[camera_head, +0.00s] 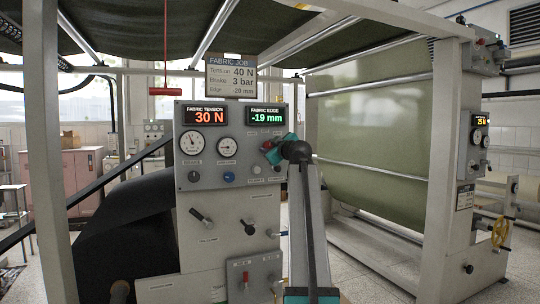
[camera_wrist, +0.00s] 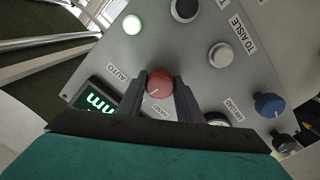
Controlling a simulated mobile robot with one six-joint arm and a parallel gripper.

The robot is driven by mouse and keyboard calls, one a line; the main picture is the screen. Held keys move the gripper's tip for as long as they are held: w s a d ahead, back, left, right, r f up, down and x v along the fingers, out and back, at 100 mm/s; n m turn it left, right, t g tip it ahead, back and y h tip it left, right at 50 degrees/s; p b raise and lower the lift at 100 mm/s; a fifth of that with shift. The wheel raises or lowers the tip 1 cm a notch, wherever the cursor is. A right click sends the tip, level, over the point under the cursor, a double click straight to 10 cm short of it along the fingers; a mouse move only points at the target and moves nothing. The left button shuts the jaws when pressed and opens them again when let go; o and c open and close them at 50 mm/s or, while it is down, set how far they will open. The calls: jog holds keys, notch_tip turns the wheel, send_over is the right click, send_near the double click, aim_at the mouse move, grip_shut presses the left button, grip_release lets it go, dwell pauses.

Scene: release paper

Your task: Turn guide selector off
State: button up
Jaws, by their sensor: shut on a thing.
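In the wrist view, a red round knob (camera_wrist: 159,82) with a small white pointer mark sits on the grey panel between the labels AUTO and HAND. I take it for the guide selector; no label naming it so is readable. My gripper (camera_wrist: 161,90) has its two dark fingers on either side of the knob, shut on it. In the head view, my teal-and-dark gripper (camera_head: 276,149) is at the upper right of the control panel (camera_head: 234,185), below the fabric edge display (camera_head: 266,116). Red shows at its tip there; the knob is mostly hidden.
In the head view, levers (camera_head: 249,228) stick out lower on the panel. A frame post (camera_head: 440,170) stands at right.

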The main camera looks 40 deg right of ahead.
jog(key=shift+n+b, duration=0.7)
jog(key=shift+b, duration=0.2)
jog(key=o, duration=1)
jog(key=shift+o, duration=0.2)
jog(key=shift+s, duration=0.1)
jog(key=v, duration=1.3)
jog(key=shift+s, duration=0.35)
jog(key=shift+a, duration=0.1)
